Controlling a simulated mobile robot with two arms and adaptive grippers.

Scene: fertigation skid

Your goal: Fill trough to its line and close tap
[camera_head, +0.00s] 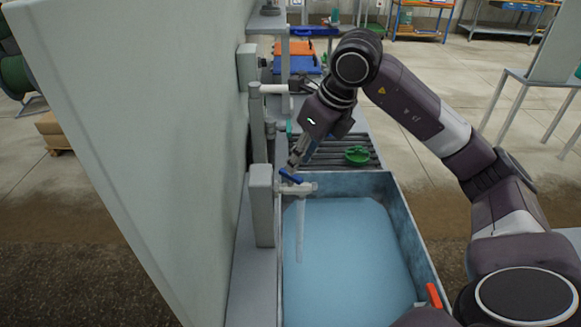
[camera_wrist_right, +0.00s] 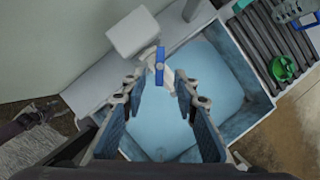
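The tap (camera_head: 300,188) is white with a blue lever (camera_head: 290,176) and sticks out from the wall over the trough. A water stream (camera_head: 300,235) runs from its spout. The trough (camera_head: 405,215) is grey-blue and holds a broad sheet of pale blue water (camera_head: 345,250). I cannot make out a fill line. My right gripper (camera_head: 292,164) is just behind the lever. In the right wrist view the right gripper (camera_wrist_right: 160,82) is open, its fingers apart on either side of the tap, with the blue lever (camera_wrist_right: 160,65) between and just beyond the tips. My left gripper is not in view.
A tall pale panel (camera_head: 165,130) borders the tap on the left. Behind the trough is a slatted rack (camera_head: 335,150) with a green round part (camera_head: 357,155). An orange-red piece (camera_head: 434,295) sits at the trough's right rim. Floor is open at the right.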

